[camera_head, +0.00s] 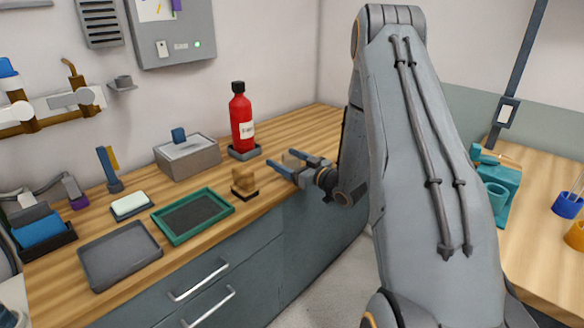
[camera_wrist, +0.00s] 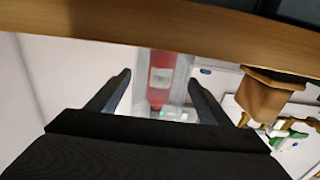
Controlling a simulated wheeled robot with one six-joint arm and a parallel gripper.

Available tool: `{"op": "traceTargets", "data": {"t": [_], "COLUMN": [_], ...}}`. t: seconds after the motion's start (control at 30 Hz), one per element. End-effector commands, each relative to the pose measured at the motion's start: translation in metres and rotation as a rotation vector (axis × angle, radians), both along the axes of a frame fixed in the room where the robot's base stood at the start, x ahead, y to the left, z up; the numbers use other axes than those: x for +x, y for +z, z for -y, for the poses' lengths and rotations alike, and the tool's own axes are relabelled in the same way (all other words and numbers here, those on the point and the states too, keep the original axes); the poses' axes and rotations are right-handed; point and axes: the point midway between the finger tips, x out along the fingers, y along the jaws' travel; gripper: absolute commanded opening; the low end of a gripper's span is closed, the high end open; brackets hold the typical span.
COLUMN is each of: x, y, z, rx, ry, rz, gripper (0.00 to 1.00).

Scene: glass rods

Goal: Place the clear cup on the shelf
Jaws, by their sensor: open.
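My gripper (camera_head: 281,160) is open above the front edge of the wooden counter, its fingers pointing left. A faint see-through shape, which looks like the clear cup (camera_head: 293,161), shows at its fingers. In the wrist view, the cup (camera_wrist: 181,95) seems to stand between the two spread fingers of my gripper (camera_wrist: 158,78), with the red bottle (camera_wrist: 161,75) showing behind or through it. Contact with the fingers cannot be told. A small wall ledge (camera_head: 123,87) holds a grey cup-like piece; whether this is the task's shelf is unclear.
The red bottle (camera_head: 241,120) stands on a dark base behind my gripper. A wooden block (camera_head: 244,180), green-rimmed tray (camera_head: 178,238), grey tray (camera_head: 92,284), grey box (camera_head: 188,160) and white-topped dish (camera_head: 130,204) crowd the counter. The counter's back right is clear.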

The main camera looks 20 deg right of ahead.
Motion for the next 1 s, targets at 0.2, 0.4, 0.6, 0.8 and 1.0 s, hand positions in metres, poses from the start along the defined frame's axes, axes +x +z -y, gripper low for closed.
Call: {"op": "traceTargets", "data": {"t": [0.2, 0.4, 0.6, 0.8, 1.0], "x": [0.0131, 0.0130, 0.0128, 0.0128, 0.0129], "y": [0.0005, 0.0004, 0.0005, 0.0006, 0.0049], "z": [-0.0023, -0.0021, -0.0020, -0.0020, -0.0020], "rx": [0.000, 0.000, 0.000, 0.000, -0.001], "ry": [-0.004, -0.004, -0.004, -0.004, -0.004], "rz": [0.000, 0.000, 0.000, 0.000, 0.001], "gripper": [0.73, 0.69, 0.36, 0.25, 0.25]}}
